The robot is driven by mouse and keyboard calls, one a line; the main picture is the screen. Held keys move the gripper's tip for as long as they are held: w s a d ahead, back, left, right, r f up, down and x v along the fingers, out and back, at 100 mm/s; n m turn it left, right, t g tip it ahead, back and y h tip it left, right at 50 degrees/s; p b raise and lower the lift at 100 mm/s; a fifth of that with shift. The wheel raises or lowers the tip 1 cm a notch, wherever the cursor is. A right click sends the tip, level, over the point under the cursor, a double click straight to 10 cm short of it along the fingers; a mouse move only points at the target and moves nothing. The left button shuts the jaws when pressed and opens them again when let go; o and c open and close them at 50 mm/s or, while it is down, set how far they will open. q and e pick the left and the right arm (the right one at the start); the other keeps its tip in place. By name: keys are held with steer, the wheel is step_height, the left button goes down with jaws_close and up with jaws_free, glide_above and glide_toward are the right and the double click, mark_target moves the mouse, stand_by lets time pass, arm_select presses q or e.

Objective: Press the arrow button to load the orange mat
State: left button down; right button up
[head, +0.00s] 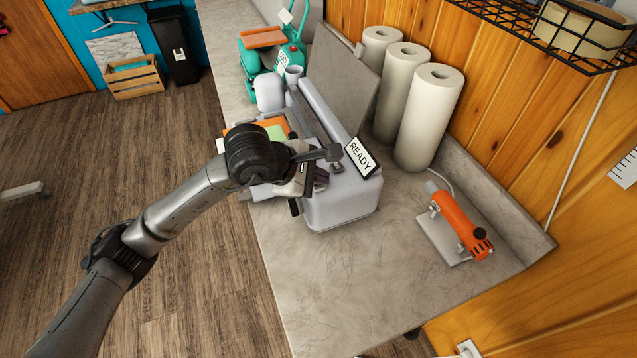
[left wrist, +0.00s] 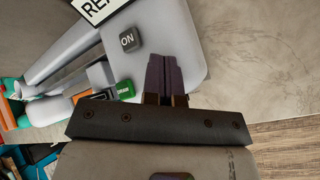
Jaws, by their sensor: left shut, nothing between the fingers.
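The pale grey cutting machine (head: 341,205) stands on the counter with its lid raised and a READY sign (head: 361,157) on it. The orange mat (head: 272,128), with a green sheet, shows at its left, partly hidden behind my arm. My left gripper (head: 322,179) is shut and empty over the machine's near end. In the left wrist view, its fingertips (left wrist: 164,74) are over the grey casing, right of a dark ON button (left wrist: 129,39) and a green button (left wrist: 125,90). Another dark button is partly hidden by the gripper; I cannot read an arrow. Contact is unclear.
Several white vinyl rolls (head: 430,118) stand behind the machine against the wooden wall. An orange tool (head: 459,222) lies on a grey pad at the right. Teal items (head: 257,58) stand at the far end. The counter's near part (head: 330,280) is clear.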

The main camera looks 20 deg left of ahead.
mark_target(318, 187)
arm_select(q)
steer(key=shift+f, duration=0.15)
steer(key=shift+r, duration=0.8)
steer(key=shift+r+p, duration=0.5)
steer(key=shift+r, duration=0.6)
step_height(318, 187, up, 4)
steer(key=shift+f+p, duration=0.1)
steer(key=shift+p, duration=0.55)
